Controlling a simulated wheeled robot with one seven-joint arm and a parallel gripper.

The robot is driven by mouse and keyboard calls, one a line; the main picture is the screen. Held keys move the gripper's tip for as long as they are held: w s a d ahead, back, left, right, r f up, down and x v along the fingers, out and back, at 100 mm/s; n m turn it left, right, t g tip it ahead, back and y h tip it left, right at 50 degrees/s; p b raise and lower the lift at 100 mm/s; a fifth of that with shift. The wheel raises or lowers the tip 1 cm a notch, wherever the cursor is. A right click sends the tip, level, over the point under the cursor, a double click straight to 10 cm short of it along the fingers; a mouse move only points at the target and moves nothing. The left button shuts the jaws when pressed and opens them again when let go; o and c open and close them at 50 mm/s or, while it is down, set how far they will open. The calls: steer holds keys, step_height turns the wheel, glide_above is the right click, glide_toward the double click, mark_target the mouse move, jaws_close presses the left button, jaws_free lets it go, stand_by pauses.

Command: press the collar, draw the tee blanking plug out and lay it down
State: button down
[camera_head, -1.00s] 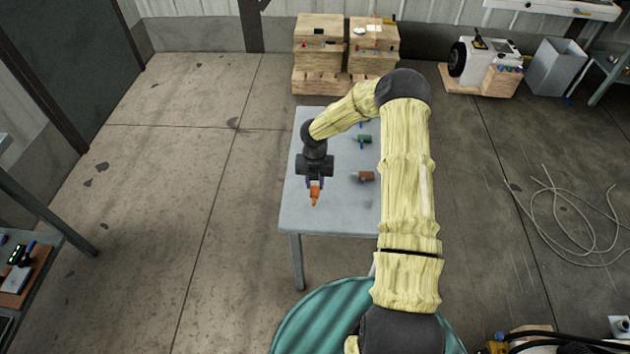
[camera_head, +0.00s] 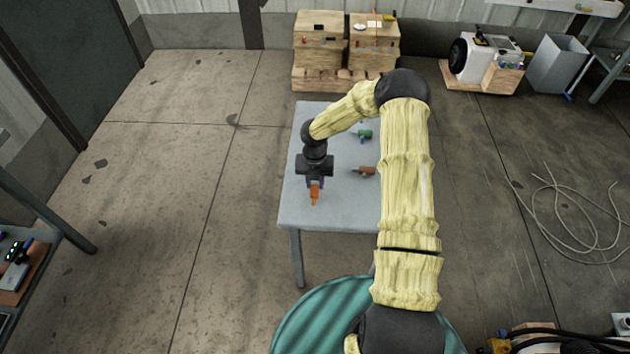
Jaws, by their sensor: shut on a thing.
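My gripper (camera_head: 314,183) hangs over the left part of a grey table (camera_head: 300,215), pointing down and toward the near edge. It is shut on a small orange piece (camera_head: 314,194) that hangs below the jaws. Whether this piece is the tee blanking plug cannot be told at this size. Whether it touches the tabletop is also unclear. A brown fitting (camera_head: 363,171) and a green fitting (camera_head: 364,134) lie on the table to the right of my gripper. My arm hides the table's right side. No collar can be made out.
Wooden boxes (camera_head: 319,45) stand behind the table. A black-and-white machine (camera_head: 485,58) and a grey bin (camera_head: 557,63) are at back right. A pale cable (camera_head: 570,215) lies on the right floor. A green round top (camera_head: 310,325) is in front.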

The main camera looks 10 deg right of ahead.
steer(key=shift+f, duration=0.3)
stand_by(0.4)
steer(key=c, duration=1.1)
jaws_free()
steer(key=shift+r, duration=0.1)
steer(key=r, duration=1.7)
steer(key=shift+w+r, duration=0.1)
steer(key=shift+w, duration=0.2)
